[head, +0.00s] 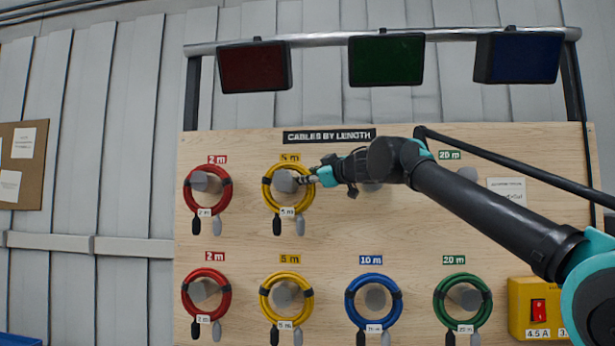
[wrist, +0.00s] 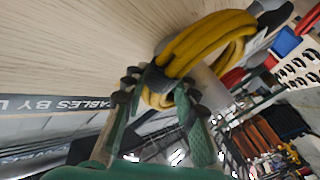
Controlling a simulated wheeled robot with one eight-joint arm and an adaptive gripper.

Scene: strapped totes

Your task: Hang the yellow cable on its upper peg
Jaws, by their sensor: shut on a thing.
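The yellow cable (head: 266,190) is a coil at the upper 5 m peg (head: 285,181). The grey peg end shows inside its ring, and the black and grey plugs hang below. My gripper (head: 312,178) is shut on the right side of this coil. In the wrist view, the fingers (wrist: 158,98) close on the yellow cable (wrist: 207,40) at a dark band. The grey peg is partly hidden there by the coil, so the exact contact between cable and peg cannot be told.
A red coil (head: 187,194) hangs at the upper left. The upper 20 m peg (head: 467,175) is bare; my arm partly covers the upper 10 m peg. Red, yellow (head: 265,300), blue (head: 350,300) and green (head: 438,300) coils hang below. A yellow switch box (head: 520,300) is lower right.

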